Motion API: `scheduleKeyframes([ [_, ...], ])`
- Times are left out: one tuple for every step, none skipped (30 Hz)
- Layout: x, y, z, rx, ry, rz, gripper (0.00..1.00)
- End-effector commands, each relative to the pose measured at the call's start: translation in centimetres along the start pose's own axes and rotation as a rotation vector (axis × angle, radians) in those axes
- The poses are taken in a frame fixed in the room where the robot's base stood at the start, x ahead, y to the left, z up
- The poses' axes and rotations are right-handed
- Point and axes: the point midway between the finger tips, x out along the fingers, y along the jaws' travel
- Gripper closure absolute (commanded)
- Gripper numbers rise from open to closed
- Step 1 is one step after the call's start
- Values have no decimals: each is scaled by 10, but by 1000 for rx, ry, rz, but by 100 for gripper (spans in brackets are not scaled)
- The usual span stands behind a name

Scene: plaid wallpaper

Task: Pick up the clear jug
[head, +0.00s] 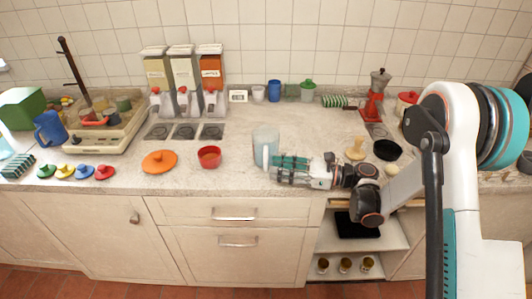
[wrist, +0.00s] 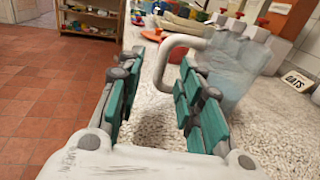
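The clear jug (head: 265,147) stands upright on the counter, in the middle of the head view. In the wrist view its see-through body (wrist: 237,66) is at the upper right, with a thick pale handle (wrist: 172,52) curving out to the left. My gripper (head: 274,166) is low over the counter, at the jug's front right side. In the wrist view my gripper (wrist: 161,66) is open, with its teal-padded fingers apart. The handle shows between and beyond the fingertips. I cannot tell whether a finger touches it. Part of the jug's lower body is hidden behind the right finger.
A red bowl (head: 209,157) and an orange lid (head: 159,161) are left of the jug. Dispensers (head: 183,75) stand at the back left. A wooden pestle-like object (head: 356,149) and a black bowl (head: 387,150) are to the right. The counter's front edge is close below my gripper.

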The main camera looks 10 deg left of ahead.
Motion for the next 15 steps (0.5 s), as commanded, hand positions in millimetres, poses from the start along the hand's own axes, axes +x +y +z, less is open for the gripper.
scheduleKeyframes([
  [6, 0, -2, 0, 0, 2, 66],
  [10, 0, -2, 0, 0, 2, 66],
  [15, 0, -2, 0, 0, 4, 66],
  [20, 0, -3, 0, 0, 4, 66],
  [24, 0, -3, 0, 0, 3, 66],
  [31, -1, -3, 0, 0, 3, 66],
  [35, 0, -3, 0, 0, 4, 66],
  [39, 0, -2, 0, 0, 3, 66],
  [42, -1, -2, 0, 0, 2, 66],
  [44, -1, -2, 0, 0, 1, 66],
  [45, -1, -2, 0, 0, 1, 66],
  [46, -1, -1, 1, 0, 1, 66],
  [46, -1, -1, 1, 0, 0, 66],
  [46, -1, 0, 1, 0, 0, 66],
  [46, -1, 0, 1, 0, 0, 66],
])
